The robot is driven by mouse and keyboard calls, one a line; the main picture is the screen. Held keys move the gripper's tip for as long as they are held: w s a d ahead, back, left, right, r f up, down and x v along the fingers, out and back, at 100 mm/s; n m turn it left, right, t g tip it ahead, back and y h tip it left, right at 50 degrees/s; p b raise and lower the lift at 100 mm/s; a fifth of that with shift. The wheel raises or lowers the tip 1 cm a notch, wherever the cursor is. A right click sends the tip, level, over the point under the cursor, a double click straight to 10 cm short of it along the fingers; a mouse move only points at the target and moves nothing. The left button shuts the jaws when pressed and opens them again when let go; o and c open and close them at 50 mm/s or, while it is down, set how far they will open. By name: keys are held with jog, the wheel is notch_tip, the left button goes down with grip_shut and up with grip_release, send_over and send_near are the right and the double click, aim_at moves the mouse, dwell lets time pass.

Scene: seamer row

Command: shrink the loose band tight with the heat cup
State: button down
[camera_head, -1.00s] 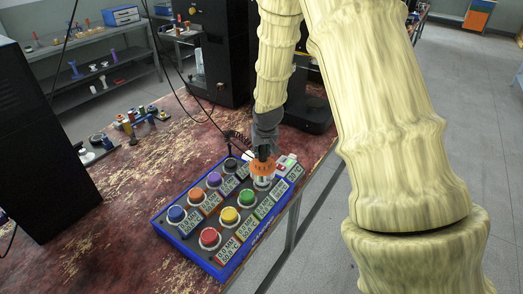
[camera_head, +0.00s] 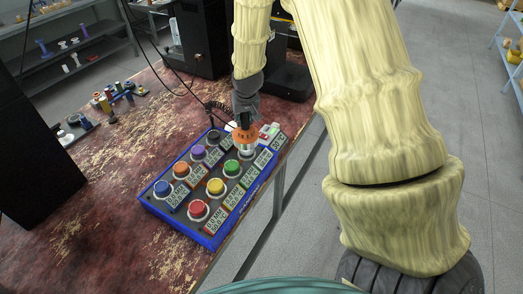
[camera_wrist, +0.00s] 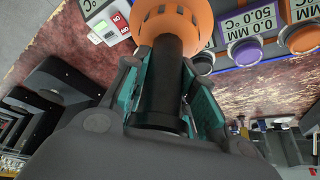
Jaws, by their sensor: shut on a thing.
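My gripper (camera_wrist: 165,100) is shut on the heat cup, which has a black handle (camera_wrist: 160,85) and an orange cup (camera_wrist: 175,18). In the head view the orange cup (camera_head: 245,135) is at the back right position of a blue-edged panel (camera_head: 213,240). A pale ring or socket (camera_head: 247,153) shows just below the cup; I cannot tell whether they touch. The loose band is not clearly visible and may be hidden by the cup.
The panel carries several coloured caps, including red (camera_head: 197,209), yellow (camera_head: 215,187) and green (camera_head: 231,168), beside small displays. A red and white switch box (camera_head: 268,131) sits close to the cup. A black cable coils behind. Bare tabletop (camera_head: 90,205) lies left.

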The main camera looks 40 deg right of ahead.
aim_at(244, 129)
dwell(0.4)
jog(key=shift+f+b, duration=1.1)
jog(key=shift+f, duration=1.35)
jog(key=shift+f, duration=0.6)
jog(key=shift+r, duration=0.1)
jog(key=shift+r+p, duration=2.1)
jog(key=shift+r, duration=0.9)
jog(key=shift+a+f, duration=0.1)
jog(key=shift+f, duration=0.05)
